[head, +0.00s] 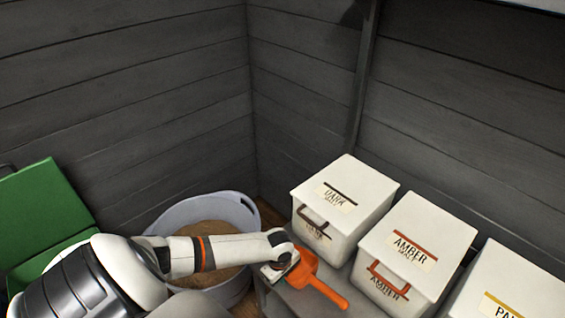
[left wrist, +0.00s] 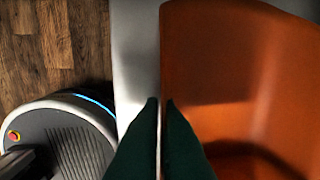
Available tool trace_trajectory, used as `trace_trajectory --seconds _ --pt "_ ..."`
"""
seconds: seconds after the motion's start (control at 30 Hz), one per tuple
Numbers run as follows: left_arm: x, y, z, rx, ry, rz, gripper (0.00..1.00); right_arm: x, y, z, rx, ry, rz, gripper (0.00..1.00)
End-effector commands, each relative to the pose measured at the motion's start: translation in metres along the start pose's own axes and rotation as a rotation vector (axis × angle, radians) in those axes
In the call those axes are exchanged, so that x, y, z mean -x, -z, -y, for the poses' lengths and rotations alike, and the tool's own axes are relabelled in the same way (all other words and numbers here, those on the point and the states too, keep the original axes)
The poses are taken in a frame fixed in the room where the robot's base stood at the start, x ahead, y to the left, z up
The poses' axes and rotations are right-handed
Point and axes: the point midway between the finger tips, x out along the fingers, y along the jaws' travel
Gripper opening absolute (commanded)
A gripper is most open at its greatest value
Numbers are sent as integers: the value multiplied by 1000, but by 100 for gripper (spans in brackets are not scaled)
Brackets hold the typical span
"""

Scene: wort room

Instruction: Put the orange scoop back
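The orange scoop (head: 308,276) shows in the head view at the front end of the grey bench, left of the white bins, its handle pointing to the lower right. It fills the right half of the left wrist view (left wrist: 225,60). My left gripper (head: 284,261) reaches it from the left. In the left wrist view its fingers (left wrist: 160,103) are almost together along the scoop's left edge, one on each side of the wall. I cannot tell if the scoop is lifted off the bench. My right gripper is not in view.
White lidded bins labelled dark (head: 359,190), amber (head: 430,228) and a third (head: 520,285), partly cut off, stand in a row on the bench (head: 290,298). A grey tub (head: 246,205) of grain stands under my left arm. A green container (head: 40,210) is far left. Plank walls close the back.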

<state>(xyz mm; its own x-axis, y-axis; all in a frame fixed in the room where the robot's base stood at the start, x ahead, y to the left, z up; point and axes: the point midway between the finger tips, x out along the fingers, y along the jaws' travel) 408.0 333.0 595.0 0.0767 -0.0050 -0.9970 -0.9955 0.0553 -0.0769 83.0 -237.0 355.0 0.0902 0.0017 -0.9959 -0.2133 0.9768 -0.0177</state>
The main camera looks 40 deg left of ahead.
Motion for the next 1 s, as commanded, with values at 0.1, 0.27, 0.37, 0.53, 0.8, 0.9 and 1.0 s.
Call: trace_trajectory --seconds 0.1,0.27,0.37,0.53,0.8,0.9,1.0 --pt "0 0 0 0 1 0 19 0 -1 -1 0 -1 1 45" --pt "0 0 0 0 0 0 28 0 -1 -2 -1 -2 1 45" --pt "0 0 0 -1 0 0 28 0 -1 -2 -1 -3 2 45" --pt "7 0 0 -1 0 0 28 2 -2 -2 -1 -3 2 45" --pt "58 0 0 -2 2 0 28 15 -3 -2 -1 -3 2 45" --pt "79 0 0 -2 1 0 28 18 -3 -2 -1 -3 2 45" --pt "97 0 0 -2 2 0 28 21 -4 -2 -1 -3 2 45"
